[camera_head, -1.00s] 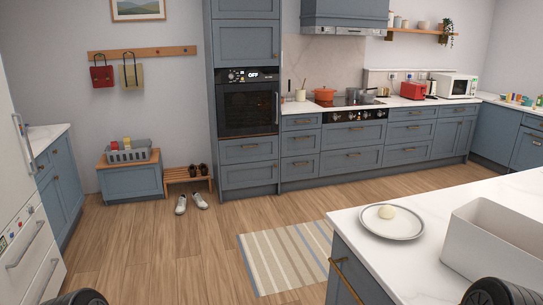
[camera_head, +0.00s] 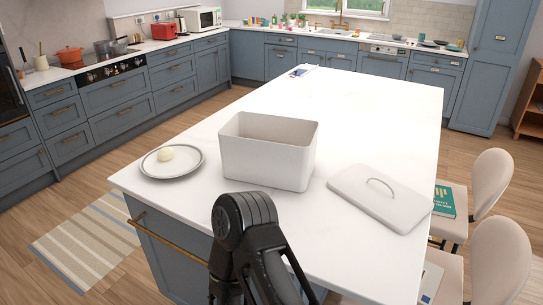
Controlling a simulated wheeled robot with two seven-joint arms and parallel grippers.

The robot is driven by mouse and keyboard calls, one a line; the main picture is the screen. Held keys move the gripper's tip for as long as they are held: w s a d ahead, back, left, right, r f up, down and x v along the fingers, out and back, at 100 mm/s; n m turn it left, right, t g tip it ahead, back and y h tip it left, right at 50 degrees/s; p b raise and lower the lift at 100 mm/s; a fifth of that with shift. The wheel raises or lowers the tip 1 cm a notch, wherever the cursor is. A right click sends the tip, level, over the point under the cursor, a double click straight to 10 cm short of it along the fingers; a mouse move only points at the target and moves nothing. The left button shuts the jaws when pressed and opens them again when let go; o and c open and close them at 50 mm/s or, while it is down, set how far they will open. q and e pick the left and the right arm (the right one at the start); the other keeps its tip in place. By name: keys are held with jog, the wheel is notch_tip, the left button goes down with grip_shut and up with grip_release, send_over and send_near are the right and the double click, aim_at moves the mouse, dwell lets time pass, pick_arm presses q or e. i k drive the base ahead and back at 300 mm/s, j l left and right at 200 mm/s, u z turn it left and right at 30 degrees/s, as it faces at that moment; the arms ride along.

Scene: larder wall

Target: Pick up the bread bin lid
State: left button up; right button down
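The bread bin lid (camera_head: 381,199) is a flat, light grey rectangular panel with a thin arched handle (camera_head: 381,186) on top. It lies flat on the white island worktop, near the right edge. The bread bin (camera_head: 265,158) is an open light grey box standing to the left of the lid, apart from it. A dark arm of mine shows at the bottom centre, in front of the bin and short of the lid. Neither gripper's fingers can be seen.

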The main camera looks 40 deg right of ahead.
aim_at(398, 207)
jog(key=k+z, duration=0.1)
jog(key=z, duration=2.4)
